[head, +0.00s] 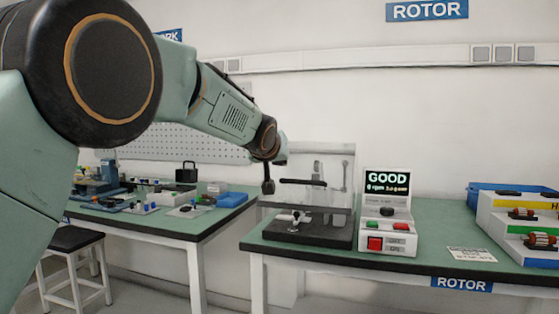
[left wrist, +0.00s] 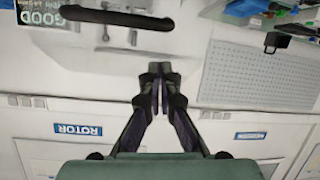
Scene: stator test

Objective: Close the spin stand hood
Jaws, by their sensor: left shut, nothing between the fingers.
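The spin stand (head: 325,237) has a dark base on the green bench, with a small light fixture (head: 295,218) exposed on top. Its clear hood (head: 335,160) stands raised and upright at the back of the base. A black bar handle (head: 303,182) runs across the hood; it also shows in the left wrist view (left wrist: 115,20), at the top. My left gripper (head: 268,187) is shut and empty, just left of the handle in the head view. Its closed fingertips (left wrist: 154,68) are apart from the handle in the left wrist view. My right gripper is not in view.
A control box (head: 388,225) with a screen reading GOOD stands right of the stand. Stepped colored trays (head: 520,220) and a blue bin (head: 485,190) are further right. A second bench (head: 165,225) with parts stands left, across a gap, with a stool (head: 75,240) before it.

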